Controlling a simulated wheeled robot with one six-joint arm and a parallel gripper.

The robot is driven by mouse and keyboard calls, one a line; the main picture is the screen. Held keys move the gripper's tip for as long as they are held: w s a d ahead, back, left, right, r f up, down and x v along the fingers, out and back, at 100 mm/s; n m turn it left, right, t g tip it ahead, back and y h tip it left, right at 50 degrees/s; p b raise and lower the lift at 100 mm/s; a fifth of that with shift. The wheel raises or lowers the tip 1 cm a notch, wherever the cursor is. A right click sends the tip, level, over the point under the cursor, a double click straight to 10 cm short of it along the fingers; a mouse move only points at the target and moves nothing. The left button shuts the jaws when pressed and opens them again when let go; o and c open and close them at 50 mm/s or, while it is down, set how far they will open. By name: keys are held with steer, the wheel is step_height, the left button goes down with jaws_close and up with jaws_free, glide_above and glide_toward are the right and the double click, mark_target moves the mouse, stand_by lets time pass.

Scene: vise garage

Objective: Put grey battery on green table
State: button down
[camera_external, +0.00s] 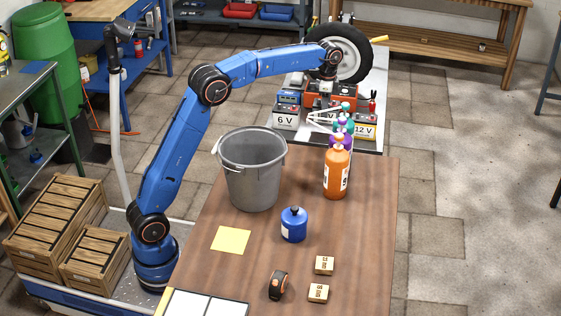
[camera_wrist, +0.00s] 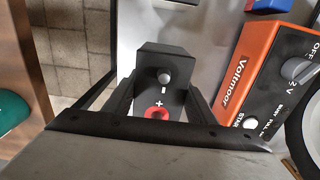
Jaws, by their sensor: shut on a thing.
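In the wrist view my gripper (camera_wrist: 160,97) is shut on a battery (camera_wrist: 163,66), with a finger on each side. Its dark top carries a grey minus post and a red plus post. Its side colour cannot be seen there. A battery marked 6 V (camera_external: 285,118) and one marked 12 V (camera_external: 364,131) stand on that bench. The green-framed table (camera_external: 22,84) is at the far left, beyond my base.
An orange Voltmoor tester (camera_wrist: 258,75) is close beside the held battery. A wheel (camera_external: 352,42) stands behind it. The wooden table holds a grey bucket (camera_external: 252,185), an orange bottle (camera_external: 337,176) and a blue canister (camera_external: 294,226). Crates (camera_external: 60,225) sit beside my arm's base.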

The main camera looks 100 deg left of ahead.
steer(key=shift+f, duration=2.05)
steer(key=c, duration=0.8)
jaws_free()
steer(key=shift+f, duration=0.15)
step_height(320, 180, up, 12)
steer(key=shift+f, duration=0.25)
steer(key=shift+r, duration=0.4)
